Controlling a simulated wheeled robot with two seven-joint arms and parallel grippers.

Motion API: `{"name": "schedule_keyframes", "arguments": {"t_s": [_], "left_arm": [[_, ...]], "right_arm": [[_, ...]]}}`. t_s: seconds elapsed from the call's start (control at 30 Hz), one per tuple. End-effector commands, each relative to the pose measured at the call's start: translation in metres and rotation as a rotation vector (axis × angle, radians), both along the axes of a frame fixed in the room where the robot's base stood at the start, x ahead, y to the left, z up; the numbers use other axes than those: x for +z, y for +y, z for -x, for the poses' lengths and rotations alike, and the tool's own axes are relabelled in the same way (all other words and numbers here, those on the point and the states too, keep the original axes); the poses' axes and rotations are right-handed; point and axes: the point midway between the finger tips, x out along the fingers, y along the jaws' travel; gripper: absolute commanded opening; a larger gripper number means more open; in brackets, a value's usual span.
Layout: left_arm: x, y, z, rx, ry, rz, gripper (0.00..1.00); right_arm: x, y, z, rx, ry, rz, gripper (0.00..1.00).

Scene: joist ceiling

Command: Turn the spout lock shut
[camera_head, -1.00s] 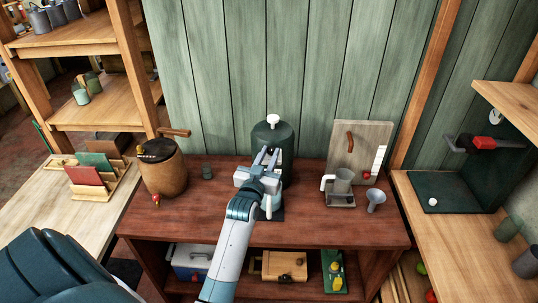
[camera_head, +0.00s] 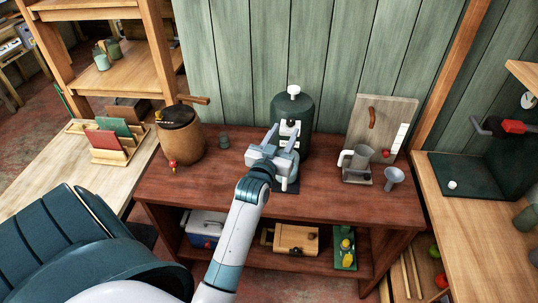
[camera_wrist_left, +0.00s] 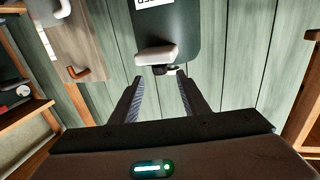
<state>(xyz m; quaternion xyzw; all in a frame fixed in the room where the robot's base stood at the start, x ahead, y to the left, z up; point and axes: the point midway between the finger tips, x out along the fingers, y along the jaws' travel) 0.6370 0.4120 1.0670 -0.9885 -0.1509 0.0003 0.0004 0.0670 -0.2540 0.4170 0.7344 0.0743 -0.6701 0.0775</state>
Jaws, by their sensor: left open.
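A dark green dispenser (camera_head: 293,108) with a white top knob (camera_head: 294,90) and a white label stands near the back of the reddish table. My left gripper (camera_head: 283,137) is open and empty in front of it, its fingers pointing toward it. In the left wrist view the dispenser (camera_wrist_left: 176,35) hangs into the top of the picture, upside down. A pale lever (camera_wrist_left: 157,55) with a dark part beside it, seemingly the spout lock, lies just beyond the open fingers (camera_wrist_left: 160,84), apart from them. In the head view my gripper hides the spout area. My right gripper is out of view.
A grey jug (camera_head: 356,158), a funnel (camera_head: 393,178) and an upright board (camera_head: 381,112) stand to the right. The table's front right is clear.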

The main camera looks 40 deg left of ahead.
Motion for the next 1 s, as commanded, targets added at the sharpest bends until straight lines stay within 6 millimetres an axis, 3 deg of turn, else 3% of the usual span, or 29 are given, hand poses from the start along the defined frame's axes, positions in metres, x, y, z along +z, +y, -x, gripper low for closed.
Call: {"name": "schedule_keyframes", "arguments": {"t_s": [0.53,0.7,1.0], "left_arm": [[-0.003,-0.032,0.102,0.000,0.000,0.001,0.41],[-0.001,-0.038,0.119,0.000,-0.002,0.000,0.41],[0.000,-0.040,0.125,0.000,-0.001,0.001,0.41]], "right_arm": [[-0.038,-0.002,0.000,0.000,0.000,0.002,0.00],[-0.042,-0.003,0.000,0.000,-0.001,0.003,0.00],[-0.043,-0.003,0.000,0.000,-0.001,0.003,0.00]]}}
